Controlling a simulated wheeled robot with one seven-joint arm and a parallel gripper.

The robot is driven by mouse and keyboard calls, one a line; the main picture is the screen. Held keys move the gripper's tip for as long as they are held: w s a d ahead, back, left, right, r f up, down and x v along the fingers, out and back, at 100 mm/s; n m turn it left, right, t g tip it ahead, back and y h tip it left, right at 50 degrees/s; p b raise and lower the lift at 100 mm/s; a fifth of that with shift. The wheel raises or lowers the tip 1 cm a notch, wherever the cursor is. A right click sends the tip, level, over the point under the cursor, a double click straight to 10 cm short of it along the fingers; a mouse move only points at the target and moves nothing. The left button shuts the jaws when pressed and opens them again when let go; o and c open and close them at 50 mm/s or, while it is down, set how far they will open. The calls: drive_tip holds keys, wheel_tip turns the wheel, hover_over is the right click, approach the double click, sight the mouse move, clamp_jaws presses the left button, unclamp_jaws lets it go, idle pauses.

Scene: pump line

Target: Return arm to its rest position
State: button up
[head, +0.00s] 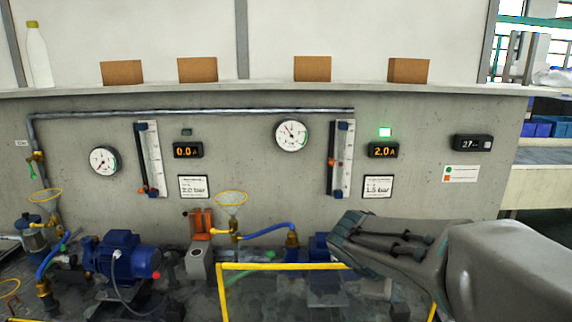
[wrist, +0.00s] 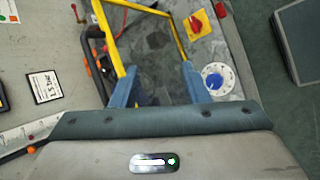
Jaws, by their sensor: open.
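My gripper (wrist: 160,82) shows in the wrist view as two blue fingers standing well apart, with nothing between them. Below and beyond them are the yellow frame (wrist: 112,38) and the dark bench surface. In the head view my grey arm reaches in from the right, and my gripper (head: 345,245) is at its left end, in front of the bench. The fingertips are hard to make out there. The arm covers part of the right blue pump (head: 320,243) and part of the yellow frame (head: 270,266).
A left blue pump (head: 128,258) stands on the bench. Gauges (head: 291,135), displays (head: 188,150) and flow tubes line the grey wall. A red knob on a yellow plate (wrist: 196,25) and a white-and-blue dial (wrist: 217,79) lie near the gripper in the wrist view.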

drive_tip(key=s+a+f+m+y+b, duration=0.1)
drive_tip(key=s+a+f+m+y, duration=0.2)
drive_tip(key=s+m, duration=0.3)
drive_tip(key=s+a+f+m+g+y+b, duration=0.1)
drive_tip(key=s+a+f+m+y+b, duration=0.1)
drive_tip(key=s+f+m, duration=0.4)
drive_tip(key=s+a+m+y, duration=0.1)
drive_tip(key=s, duration=0.1)
drive_tip(key=shift+s+a+f+g, duration=0.15)
drive_tip(key=shift+s+g, duration=0.15)
drive_tip(key=shift+s, duration=0.05)
